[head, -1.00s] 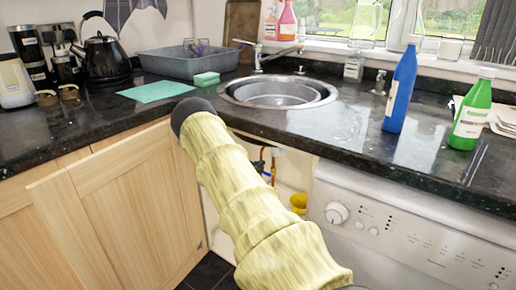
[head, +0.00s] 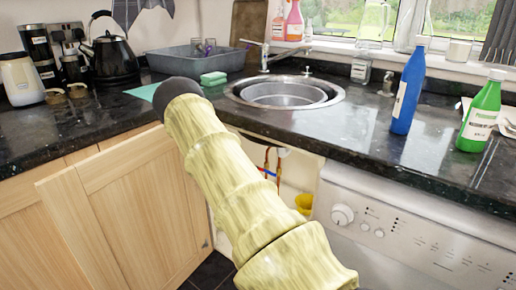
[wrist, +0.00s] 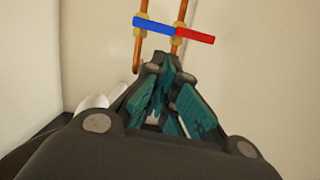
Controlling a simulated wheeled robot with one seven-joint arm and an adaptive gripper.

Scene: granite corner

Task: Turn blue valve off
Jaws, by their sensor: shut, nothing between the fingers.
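The blue valve handle (wrist: 153,24) lies crosswise over the left copper pipe, reaching toward the right pipe in the wrist view. A red valve handle (wrist: 197,36) sits crosswise on the right pipe, its left end close to the blue handle's right end. My gripper (wrist: 164,66) is shut and empty. In the wrist view its tips appear just below the valves; I cannot tell the exact gap. In the head view a small blue bar (head: 267,172) shows on the pipes inside the open cupboard, and my arm hides my gripper.
The open wooden cupboard door (head: 125,205) stands left of my arm. The black counter (head: 330,130) with the sink (head: 285,92) overhangs the pipes. A white appliance (head: 400,225) bounds the opening on the right. A yellow cup-like object (head: 304,203) sits inside the cupboard.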

